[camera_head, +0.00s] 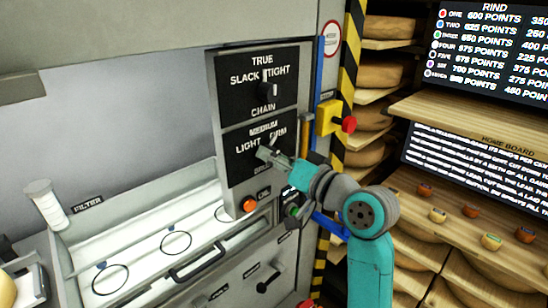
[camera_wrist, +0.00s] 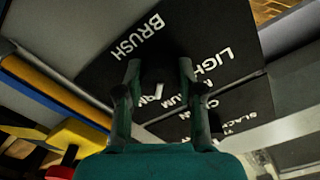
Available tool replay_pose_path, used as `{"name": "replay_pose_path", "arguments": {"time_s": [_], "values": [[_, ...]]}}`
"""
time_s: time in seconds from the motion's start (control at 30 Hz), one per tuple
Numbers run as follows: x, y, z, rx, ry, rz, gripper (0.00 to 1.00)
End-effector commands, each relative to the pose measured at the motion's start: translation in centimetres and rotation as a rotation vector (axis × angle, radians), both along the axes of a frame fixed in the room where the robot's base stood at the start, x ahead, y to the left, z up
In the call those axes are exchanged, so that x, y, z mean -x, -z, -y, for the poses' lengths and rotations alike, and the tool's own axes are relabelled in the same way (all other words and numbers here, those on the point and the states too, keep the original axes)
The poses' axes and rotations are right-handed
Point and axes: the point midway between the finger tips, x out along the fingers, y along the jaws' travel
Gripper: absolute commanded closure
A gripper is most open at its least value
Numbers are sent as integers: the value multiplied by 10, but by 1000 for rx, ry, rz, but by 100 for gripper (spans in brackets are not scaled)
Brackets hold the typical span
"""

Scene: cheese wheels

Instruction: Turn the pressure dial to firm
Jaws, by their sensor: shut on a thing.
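The pressure dial (camera_wrist: 158,89) is a dark knob on the black BRUSH plate (camera_head: 240,163), which reads LIGHT on the left, MEDIUM on top and FIRM on the right. My gripper (camera_head: 263,153) is at this dial, its fingers shut on the knob from either side. The wrist view shows both fingertips (camera_wrist: 160,70) flanking the knob, with a white mark between them on the side of the MEDIUM and FIRM lettering. The fingers hide part of the word FIRM. The exact setting cannot be told.
Above is a similar CHAIN dial (camera_head: 266,91). An orange button (camera_head: 249,204) sits below, and a yellow box with a red button (camera_head: 348,124) stands at the right. Lower left is a tray with a black handle (camera_head: 197,262). Cheese shelves (camera_head: 395,94) stand at the right.

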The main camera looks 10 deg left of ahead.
Motion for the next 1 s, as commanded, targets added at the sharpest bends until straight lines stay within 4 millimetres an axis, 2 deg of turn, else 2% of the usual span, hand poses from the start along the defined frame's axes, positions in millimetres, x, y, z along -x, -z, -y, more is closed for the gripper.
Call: {"name": "replay_pose_path", "arguments": {"time_s": [0.27, 0.3, 0.37, 0.4, 0.77, 1.0], "values": [[0, 1, 0, 2, 1, -2, 98], [0, 1, 0, 2, 1, -2, 55], [0, 1, 0, 2, 1, -2, 40], [0, 1, 0, 1, 1, -2, 38], [2, 0, 4, 1, 1, 0, 38], [24, 1, 32, 1, 4, 1, 38]]}}
